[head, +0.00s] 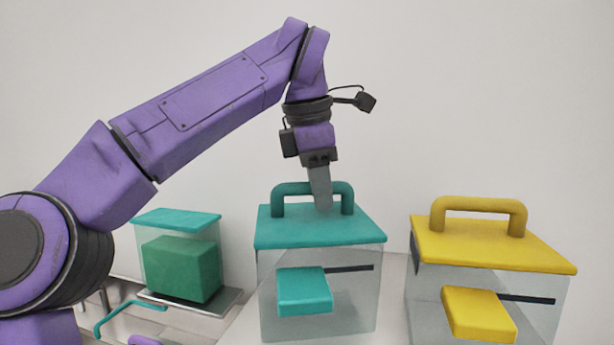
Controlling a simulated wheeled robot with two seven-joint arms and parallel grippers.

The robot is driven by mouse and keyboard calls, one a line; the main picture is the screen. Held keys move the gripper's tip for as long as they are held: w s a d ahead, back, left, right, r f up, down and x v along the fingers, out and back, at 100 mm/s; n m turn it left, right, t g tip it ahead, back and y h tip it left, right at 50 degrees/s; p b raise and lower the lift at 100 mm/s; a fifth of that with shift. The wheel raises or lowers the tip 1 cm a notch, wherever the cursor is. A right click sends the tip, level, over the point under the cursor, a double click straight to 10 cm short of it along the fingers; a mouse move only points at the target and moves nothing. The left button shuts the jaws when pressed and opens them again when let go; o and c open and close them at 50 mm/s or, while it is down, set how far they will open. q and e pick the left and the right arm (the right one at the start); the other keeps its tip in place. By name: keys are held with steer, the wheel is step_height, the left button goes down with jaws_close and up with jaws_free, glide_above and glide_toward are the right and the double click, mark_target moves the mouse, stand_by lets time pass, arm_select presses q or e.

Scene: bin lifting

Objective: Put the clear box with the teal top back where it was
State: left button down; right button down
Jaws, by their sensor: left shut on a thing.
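A clear box (350,300) with a teal lid and an arched teal handle (345,187) is in the middle of the head view. A teal block with a dark bar beside it shows at its front. My left gripper (321,197) points down from above and is shut on the handle. The box looks upright; its underside is hard to make out, so I cannot tell whether it rests on the surface. My right gripper is not in view.
A clear box (490,245) with a yellow lid and handle stands at the right. Another teal-topped clear box (177,221), holding a green block, sits on a grey plate (225,301) at the left. A bent teal bar (118,314) is in front of it. A pale wall is behind.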

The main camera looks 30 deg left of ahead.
arm_select(q)
steer(key=shift+s+r, duration=0.1)
steer(key=shift+s, duration=0.1)
steer(key=shift+a, duration=0.1)
steer(key=shift+w+f, duration=0.15)
steer(key=shift+f, duration=0.05)
steer(key=shift+f+b, duration=0.4)
steer(key=c, duration=0.8)
jaws_free()
steer(key=shift+r, duration=0.15)
